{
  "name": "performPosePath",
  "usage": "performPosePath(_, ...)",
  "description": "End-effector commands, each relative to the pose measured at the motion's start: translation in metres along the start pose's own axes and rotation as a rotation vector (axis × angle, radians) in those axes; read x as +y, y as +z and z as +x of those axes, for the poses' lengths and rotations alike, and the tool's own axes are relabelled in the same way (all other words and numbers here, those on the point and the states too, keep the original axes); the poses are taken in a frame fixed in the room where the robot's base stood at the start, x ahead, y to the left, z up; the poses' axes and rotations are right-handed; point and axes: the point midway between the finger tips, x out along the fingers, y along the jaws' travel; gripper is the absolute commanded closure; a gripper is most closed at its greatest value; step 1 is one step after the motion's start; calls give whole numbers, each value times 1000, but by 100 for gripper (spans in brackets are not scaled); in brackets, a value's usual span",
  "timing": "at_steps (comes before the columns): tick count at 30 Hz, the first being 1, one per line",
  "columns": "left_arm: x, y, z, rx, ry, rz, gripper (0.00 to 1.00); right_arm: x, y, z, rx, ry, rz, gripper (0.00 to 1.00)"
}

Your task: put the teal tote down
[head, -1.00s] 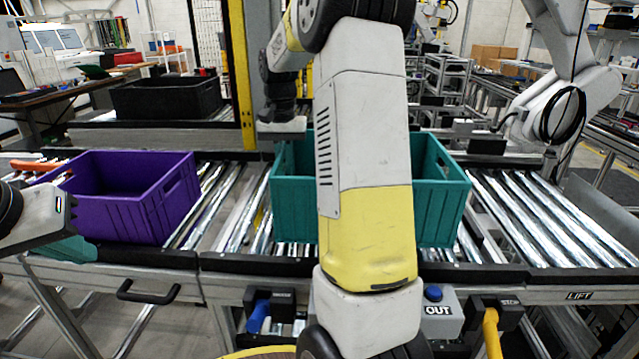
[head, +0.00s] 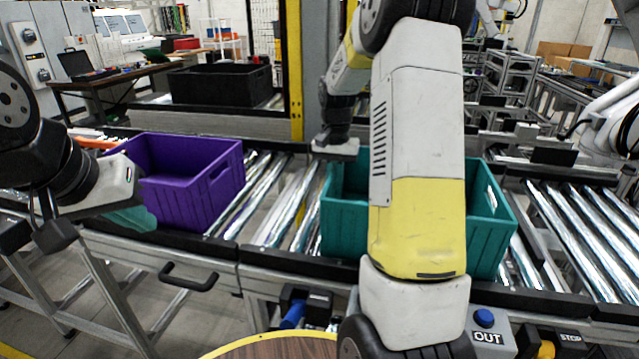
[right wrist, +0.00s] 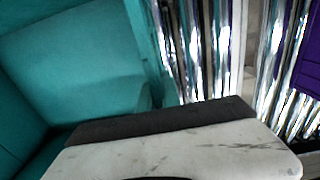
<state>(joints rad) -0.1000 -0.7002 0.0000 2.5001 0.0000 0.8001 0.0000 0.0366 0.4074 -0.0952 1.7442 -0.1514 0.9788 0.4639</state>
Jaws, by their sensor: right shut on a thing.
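The teal tote (head: 490,225) is upright at the middle conveyor section in the head view, its centre hidden behind my right arm. My right gripper (head: 336,146) is shut on the tote's left wall at the rim. In the right wrist view the gripper's dark pad (right wrist: 165,118) lies against the teal wall (right wrist: 75,70), with rollers beyond. The tote's base is at roller level; I cannot tell whether it touches. My left gripper (head: 118,188) is at the left, in front of the purple tote and apart from the teal tote; its jaws are not clear.
The purple tote (head: 205,190) stands on rollers left of the teal tote, with bare rollers (head: 290,210) between. More bare rollers (head: 580,225) lie to the right. A black tote (head: 220,90) and a yellow post (head: 294,65) are behind. An OUT button box (head: 487,330) is in front.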

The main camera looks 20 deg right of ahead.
Motion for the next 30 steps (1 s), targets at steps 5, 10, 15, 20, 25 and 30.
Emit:
performPosePath(5,0,0,0,0,0,0,100,0,0,14,2,1,-1,100)
performPosePath(10,0,0,0,0,0,0,100,0,0,14,3,0,-1,100)
performPosePath(15,0,0,0,0,0,0,100,0,0,17,0,0,0,89)
performPosePath(20,0,0,0,0,0,0,100,0,0,17,0,-1,0,71)
performPosePath(25,0,0,0,0,0,0,100,0,0,17,0,-1,0,71)
performPosePath(30,0,0,0,0,0,0,100,0,0,11,2,-1,0,71)
